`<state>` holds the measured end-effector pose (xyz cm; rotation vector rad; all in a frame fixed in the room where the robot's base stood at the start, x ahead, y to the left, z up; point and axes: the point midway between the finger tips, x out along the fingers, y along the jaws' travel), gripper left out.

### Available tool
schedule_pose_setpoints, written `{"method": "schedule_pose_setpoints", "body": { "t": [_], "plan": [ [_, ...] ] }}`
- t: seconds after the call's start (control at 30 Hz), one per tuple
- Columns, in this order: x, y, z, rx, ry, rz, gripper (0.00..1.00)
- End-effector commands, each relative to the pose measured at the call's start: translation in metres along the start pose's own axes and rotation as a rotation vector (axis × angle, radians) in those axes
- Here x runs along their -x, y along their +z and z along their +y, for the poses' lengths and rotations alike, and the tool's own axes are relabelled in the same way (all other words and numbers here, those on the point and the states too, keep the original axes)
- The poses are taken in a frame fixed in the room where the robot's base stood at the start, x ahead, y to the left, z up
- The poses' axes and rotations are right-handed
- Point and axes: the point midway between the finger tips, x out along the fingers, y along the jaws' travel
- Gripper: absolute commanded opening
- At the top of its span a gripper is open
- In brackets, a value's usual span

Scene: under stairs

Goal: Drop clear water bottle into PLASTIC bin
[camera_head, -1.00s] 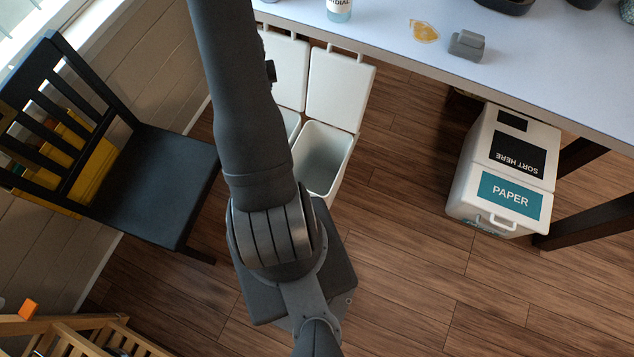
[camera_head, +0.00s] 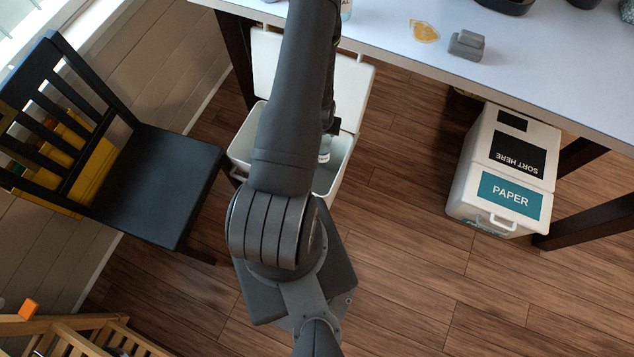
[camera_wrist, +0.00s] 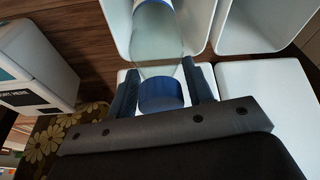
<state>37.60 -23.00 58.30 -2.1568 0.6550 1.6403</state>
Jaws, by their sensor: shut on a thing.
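A clear bottle (camera_wrist: 156,38) with a blue cap (camera_wrist: 160,95) is between the two fingers of my gripper (camera_wrist: 160,82), which is shut on it near the cap. Its body points away from the wrist camera, over the mouth of a white open bin (camera_wrist: 119,28). In the head view the bottle (camera_head: 325,150) shows partly beside my arm, over the right-hand open bin (camera_head: 343,168). My arm hides most of the gripper there. No PLASTIC label is readable on the open bins.
A second white open bin (camera_head: 240,150) stands directly left, partly behind my arm. A closed white bin labelled PAPER (camera_head: 482,205) stands right. A black chair (camera_head: 160,185) is left. The table (camera_head: 560,85) overhangs behind the bins. Floor between the open bins and PAPER bin is clear.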

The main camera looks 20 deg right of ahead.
Motion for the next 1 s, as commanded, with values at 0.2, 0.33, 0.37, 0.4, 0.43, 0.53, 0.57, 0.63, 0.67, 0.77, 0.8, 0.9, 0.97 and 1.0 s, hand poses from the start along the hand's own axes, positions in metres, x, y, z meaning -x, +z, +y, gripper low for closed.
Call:
{"method": "schedule_pose_setpoints", "body": {
  "t": [0.2,0.33,0.37,0.4,0.43,0.53,0.57,0.63,0.67,0.77,0.8,0.9,0.97,1.0],
  "plan": [
    [-0.026,0.007,0.0,0.001,0.0,-0.001,0.06],
    [-0.036,0.01,-0.001,0.001,-0.001,-0.001,0.06],
    [-0.038,0.011,-0.001,0.001,-0.001,-0.001,0.06],
    [-0.04,0.011,-0.001,0.001,-0.001,0.0,0.06],
    [-0.041,0.011,-0.001,0.001,-0.001,0.0,0.06],
    [-0.042,0.011,-0.001,0.001,-0.001,0.001,0.06],
    [-0.042,0.011,-0.001,0.001,-0.001,0.001,0.06],
    [-0.042,0.011,-0.001,0.001,-0.001,0.001,0.06],
    [-0.042,0.011,-0.001,0.001,-0.001,0.001,0.06],
    [-0.042,0.011,-0.001,0.001,-0.001,0.001,0.51],
    [-0.042,0.011,-0.001,0.001,-0.001,0.001,0.59],
    [-0.042,0.011,-0.001,0.001,-0.001,0.001,0.72],
    [-0.042,0.011,-0.001,0.001,-0.001,0.001,0.72],
    [-0.042,0.011,-0.001,0.001,-0.001,0.0,0.72]
  ]
}}
